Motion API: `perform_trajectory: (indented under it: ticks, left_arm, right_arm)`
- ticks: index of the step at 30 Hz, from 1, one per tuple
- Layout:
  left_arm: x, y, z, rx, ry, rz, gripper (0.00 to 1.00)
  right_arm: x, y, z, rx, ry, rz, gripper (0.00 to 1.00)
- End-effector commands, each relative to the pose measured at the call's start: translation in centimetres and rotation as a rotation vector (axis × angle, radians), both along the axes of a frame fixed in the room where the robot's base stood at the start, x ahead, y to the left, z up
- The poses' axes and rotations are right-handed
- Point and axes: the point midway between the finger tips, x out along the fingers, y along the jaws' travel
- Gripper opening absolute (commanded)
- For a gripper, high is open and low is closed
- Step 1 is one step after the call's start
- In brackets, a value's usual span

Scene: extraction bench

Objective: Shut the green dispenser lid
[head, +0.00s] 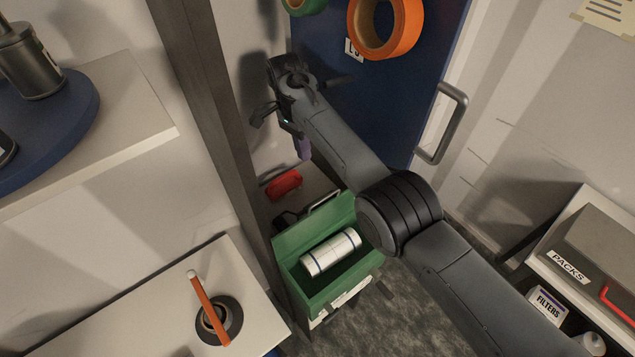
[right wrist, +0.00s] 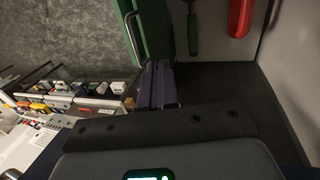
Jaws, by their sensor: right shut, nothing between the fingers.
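The green dispenser (head: 347,291) is an open-topped box at the bottom centre of the head view, with a white roll (head: 331,252) with blue bands inside. Its green lid (head: 309,229) stands raised at the back, with a metal handle (head: 324,202) at its top edge. In the right wrist view the green lid (right wrist: 156,28) is upright beside the fingers. My right gripper (head: 305,153) is shut and empty, its purple fingers pointing down above and behind the lid. They also show in the right wrist view (right wrist: 164,84); contact with the lid cannot be told. My left gripper is out of view.
A grey post (head: 220,130) stands left of the dispenser. A red object (head: 284,184) lies behind it. A blue door (head: 400,110) with a grey handle (head: 443,122) is behind my right arm. A shelf with a packs box (head: 590,258) stands right.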

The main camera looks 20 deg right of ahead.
Motion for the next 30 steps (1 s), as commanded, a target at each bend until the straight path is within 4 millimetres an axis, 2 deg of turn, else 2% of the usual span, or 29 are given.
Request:
perform_trajectory:
  ticks: [5, 13, 22, 30]
  left_arm:
    - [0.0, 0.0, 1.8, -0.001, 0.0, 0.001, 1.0]
    - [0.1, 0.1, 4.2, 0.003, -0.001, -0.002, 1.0]
    - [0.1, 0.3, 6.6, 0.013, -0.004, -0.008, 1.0]
    - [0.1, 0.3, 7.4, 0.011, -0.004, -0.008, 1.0]
  right_arm:
    - [-0.9, -0.2, -2.3, 0.001, 0.004, 0.0, 0.0]
    - [-2.4, -0.6, -7.8, 0.001, 0.005, 0.001, 0.0]
    - [-4.6, -1.3, -8.3, 0.001, 0.002, 0.001, 0.0]
    - [-5.7, -1.6, -8.8, 0.0, 0.0, 0.001, 0.0]
